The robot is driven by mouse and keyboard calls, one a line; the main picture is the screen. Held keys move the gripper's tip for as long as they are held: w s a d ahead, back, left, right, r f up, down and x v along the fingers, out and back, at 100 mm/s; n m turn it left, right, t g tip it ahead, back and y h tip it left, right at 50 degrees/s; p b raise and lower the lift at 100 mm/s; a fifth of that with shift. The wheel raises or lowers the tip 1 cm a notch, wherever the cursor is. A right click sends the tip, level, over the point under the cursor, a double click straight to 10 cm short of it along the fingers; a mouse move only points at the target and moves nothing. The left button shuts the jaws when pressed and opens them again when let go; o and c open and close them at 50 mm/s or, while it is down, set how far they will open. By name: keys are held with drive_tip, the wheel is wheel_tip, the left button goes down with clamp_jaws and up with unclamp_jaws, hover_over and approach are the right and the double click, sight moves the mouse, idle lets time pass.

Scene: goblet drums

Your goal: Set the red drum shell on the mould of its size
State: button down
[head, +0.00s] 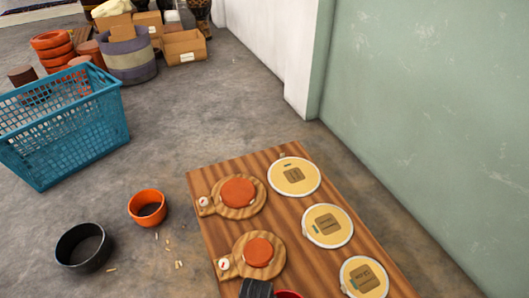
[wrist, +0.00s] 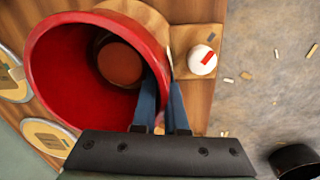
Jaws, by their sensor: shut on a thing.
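The red drum shell (wrist: 72,85) fills much of the wrist view, its open mouth towards the camera. My gripper (wrist: 163,90) is shut on its wall, with a blue finger on either side. Through the shell I see the brown-orange disc of a mould (wrist: 120,63) on a wooden board; a gap between shell and mould cannot be judged. In the head view only a bit of the shell (head: 288,295) shows at the bottom edge beside my dark gripper (head: 257,289). Two moulds with orange discs show there, a far one (head: 238,192) and a nearer one (head: 257,252).
The wooden table (head: 215,235) also bears several pale yellow round skins, such as the far one (head: 308,165), along its right side. An orange shell (head: 147,207) and a black shell (head: 66,245) stand on the floor at left. A blue crate (head: 95,145) stands behind them.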

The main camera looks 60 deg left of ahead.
drive_tip(key=c, duration=0.9)
unclamp_jaws()
drive_tip(key=shift+w, duration=0.1)
drive_tip(key=shift+r, duration=0.1)
drive_tip(key=r+p, duration=0.3)
drive_tip(key=r, duration=0.1)
drive_tip(key=s+r+p, duration=0.1)
drive_tip(key=r+p, duration=0.1)
drive_tip(key=r, duration=0.2)
drive_tip(key=r+p, duration=0.3)
drive_tip(key=r, duration=0.1)
drive_tip(key=shift+s+a+r+p, duration=0.15)
drive_tip(key=shift+r+p, duration=0.2)
drive_tip(key=shift+r, duration=0.05)
